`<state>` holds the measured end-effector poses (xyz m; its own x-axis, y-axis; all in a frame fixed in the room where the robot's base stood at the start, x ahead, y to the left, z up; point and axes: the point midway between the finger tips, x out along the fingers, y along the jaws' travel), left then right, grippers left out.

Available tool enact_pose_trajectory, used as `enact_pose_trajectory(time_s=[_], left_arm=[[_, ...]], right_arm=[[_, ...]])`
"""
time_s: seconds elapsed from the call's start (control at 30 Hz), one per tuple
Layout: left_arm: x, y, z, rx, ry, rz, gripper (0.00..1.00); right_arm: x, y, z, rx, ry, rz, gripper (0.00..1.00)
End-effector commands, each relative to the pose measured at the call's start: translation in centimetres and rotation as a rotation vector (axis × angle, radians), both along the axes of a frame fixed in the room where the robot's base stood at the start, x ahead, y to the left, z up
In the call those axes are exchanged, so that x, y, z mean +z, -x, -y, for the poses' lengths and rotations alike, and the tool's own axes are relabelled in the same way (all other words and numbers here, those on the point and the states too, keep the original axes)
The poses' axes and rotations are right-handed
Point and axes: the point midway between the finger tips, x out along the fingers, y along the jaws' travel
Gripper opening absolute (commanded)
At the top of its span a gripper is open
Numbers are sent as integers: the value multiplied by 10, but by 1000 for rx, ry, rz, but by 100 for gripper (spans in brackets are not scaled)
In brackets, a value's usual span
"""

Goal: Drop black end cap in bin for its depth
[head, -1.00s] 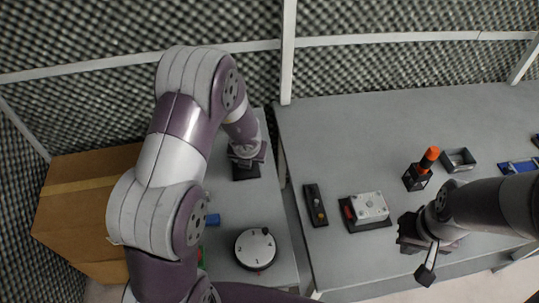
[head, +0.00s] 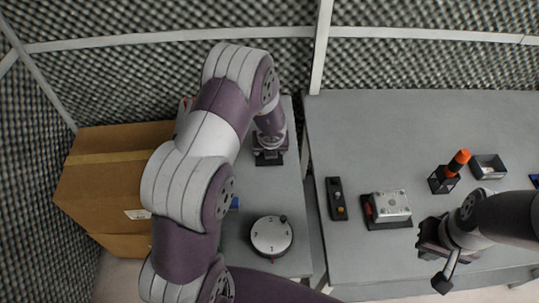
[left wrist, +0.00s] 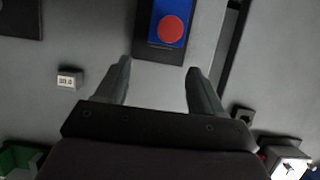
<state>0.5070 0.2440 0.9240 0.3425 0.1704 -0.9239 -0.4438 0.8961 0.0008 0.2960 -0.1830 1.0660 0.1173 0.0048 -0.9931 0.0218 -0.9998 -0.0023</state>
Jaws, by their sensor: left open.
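My left gripper (head: 269,158) is over the far part of the left grey table, pointing down. In the left wrist view its two fingers (left wrist: 159,68) are apart with nothing between them. A small black piece with a hole (left wrist: 243,115) lies right of the right finger; I cannot tell if it is the end cap. Part of a green bin (left wrist: 18,160) shows at the lower left of that view. In the head view my arm hides any bins. My right gripper (head: 435,240) hangs near the right table's front; its jaws are unclear.
A blue block with a red disc (left wrist: 169,25) is just beyond the left fingertips. A small white labelled block (left wrist: 69,78) lies to the left. A numbered dial (head: 271,236) stands near the left table's front. A cardboard box (head: 110,190) is left. A gap separates the tables.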

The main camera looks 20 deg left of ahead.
Motion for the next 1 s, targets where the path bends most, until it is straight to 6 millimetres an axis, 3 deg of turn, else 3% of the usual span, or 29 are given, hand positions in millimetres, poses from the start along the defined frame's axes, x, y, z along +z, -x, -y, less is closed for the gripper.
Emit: enact_pose_trajectory(time_s=[0.1,0.33,0.77,0.87,0.97,1.0], left_arm=[[-24,-8,-4,0,0,-1,68],[-53,-19,-10,1,1,-1,68],[-63,-23,-12,1,1,1,68],[-63,-23,-12,1,1,1,42],[-63,-23,-12,0,1,0,10],[-63,-23,-12,0,1,0,9]], right_arm=[[-6,0,0,0,0,0,0],[-8,0,0,0,0,0,0],[-9,0,0,0,0,0,0],[-9,0,0,0,0,0,0],[-9,0,0,0,0,0,0],[-9,0,0,0,0,0,0]])
